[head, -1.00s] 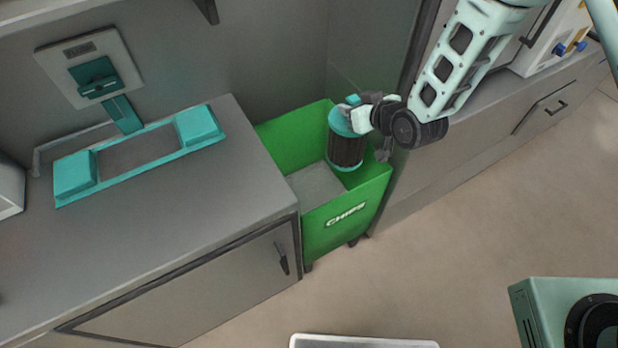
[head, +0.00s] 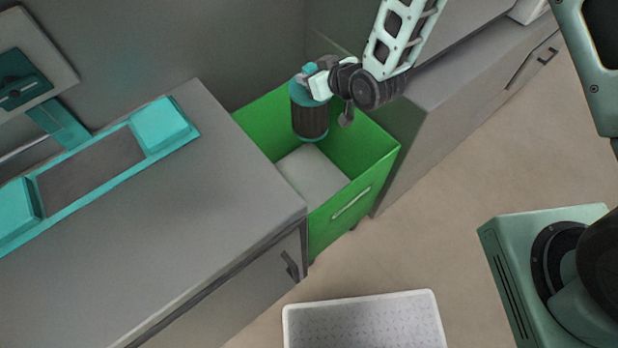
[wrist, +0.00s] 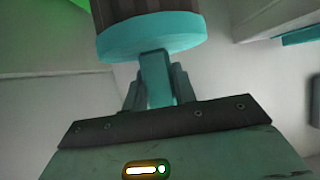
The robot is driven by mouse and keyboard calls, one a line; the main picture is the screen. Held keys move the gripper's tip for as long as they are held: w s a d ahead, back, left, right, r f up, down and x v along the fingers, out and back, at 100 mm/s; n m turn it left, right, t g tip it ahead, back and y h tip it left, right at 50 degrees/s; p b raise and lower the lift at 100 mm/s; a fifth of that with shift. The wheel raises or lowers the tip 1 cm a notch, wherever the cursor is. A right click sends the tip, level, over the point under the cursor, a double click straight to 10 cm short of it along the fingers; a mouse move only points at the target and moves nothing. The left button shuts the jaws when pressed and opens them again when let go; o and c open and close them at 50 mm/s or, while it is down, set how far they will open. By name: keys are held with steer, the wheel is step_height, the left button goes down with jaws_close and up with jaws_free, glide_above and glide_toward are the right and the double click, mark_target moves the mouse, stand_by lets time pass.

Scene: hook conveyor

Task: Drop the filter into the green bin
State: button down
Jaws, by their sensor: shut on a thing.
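The filter (head: 310,120) is a dark ribbed cylinder with teal end caps and a teal knob on top. My gripper (head: 311,71) is shut on that knob and holds the filter upright. In the head view the filter appears over the back part of the green bin (head: 330,222), and its lower end looks near or below rim height; I cannot tell exactly. The bin is open-topped with a pale floor that looks empty. In the wrist view the filter (wrist: 152,37) shows its teal cap and stem between my fingers (wrist: 156,80).
A grey counter (head: 215,190) with a teal-framed fixture (head: 95,180) stands left of the bin. Another cabinet (head: 450,110) stands to its right. A light textured tray or platform (head: 365,318) is at the bottom.

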steer(key=shift+w+a+f, duration=0.15)
steer(key=shift+w+f, duration=0.1)
steer(key=shift+f, duration=0.25)
step_height(320, 180, down, 6)
steer(key=b, duration=0.4)
steer(key=shift+r, duration=0.1)
steer(key=c, duration=1)
jaws_free()
steer(key=shift+c, duration=0.2)
steer(key=shift+s, duration=0.1)
steer(key=p+v, duration=0.8)
steer(key=v, duration=0.9)
steer(key=shift+r, duration=0.15)
